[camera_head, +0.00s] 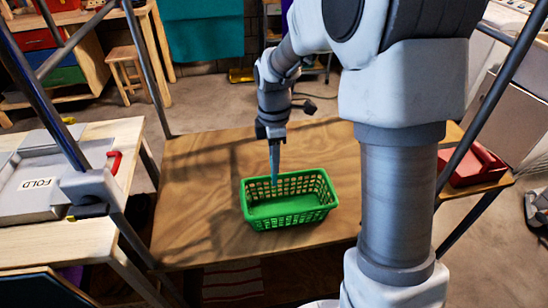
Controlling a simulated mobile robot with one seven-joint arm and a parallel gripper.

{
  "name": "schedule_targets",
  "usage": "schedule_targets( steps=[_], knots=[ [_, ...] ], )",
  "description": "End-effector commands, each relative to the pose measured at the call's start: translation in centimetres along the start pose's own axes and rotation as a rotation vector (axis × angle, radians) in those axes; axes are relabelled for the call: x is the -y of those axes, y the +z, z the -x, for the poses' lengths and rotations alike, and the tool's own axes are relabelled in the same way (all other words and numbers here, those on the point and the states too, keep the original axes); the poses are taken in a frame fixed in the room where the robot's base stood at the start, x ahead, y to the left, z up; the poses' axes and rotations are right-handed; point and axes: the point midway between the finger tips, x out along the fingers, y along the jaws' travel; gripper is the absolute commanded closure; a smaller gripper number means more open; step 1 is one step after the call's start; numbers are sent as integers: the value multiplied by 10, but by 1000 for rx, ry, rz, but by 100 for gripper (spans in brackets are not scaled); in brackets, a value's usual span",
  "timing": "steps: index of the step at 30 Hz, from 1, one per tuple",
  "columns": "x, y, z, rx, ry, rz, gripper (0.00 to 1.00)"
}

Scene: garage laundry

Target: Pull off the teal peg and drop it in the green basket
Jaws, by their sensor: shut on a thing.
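The green basket (284,224) stands upright on the wooden table, a little right of the table's middle. My gripper (274,142) points down above the basket's back edge, left of its centre. It is shut on the slim teal peg (274,164), which hangs upright below it. In the picture the peg's lower end overlaps the basket's back rim. I cannot tell how far the peg is above or inside the basket. The basket's visible floor looks empty.
The wooden table (195,200) is clear left of the basket. A red tray (474,165) sits at the right. A grey board marked FOLD (38,184) lies on the left table. Slanted metal poles (475,135) stand at both sides.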

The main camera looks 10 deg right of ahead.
Motion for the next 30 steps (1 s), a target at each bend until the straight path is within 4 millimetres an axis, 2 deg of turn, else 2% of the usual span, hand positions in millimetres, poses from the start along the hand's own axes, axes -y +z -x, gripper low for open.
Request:
schedule_targets(
  steps=[1, 30],
  knots=[
    [0, 0, -8, 0, -1, 0, 100],
    [-1, 0, -105, 0, -1, -2, 100]
  ],
)
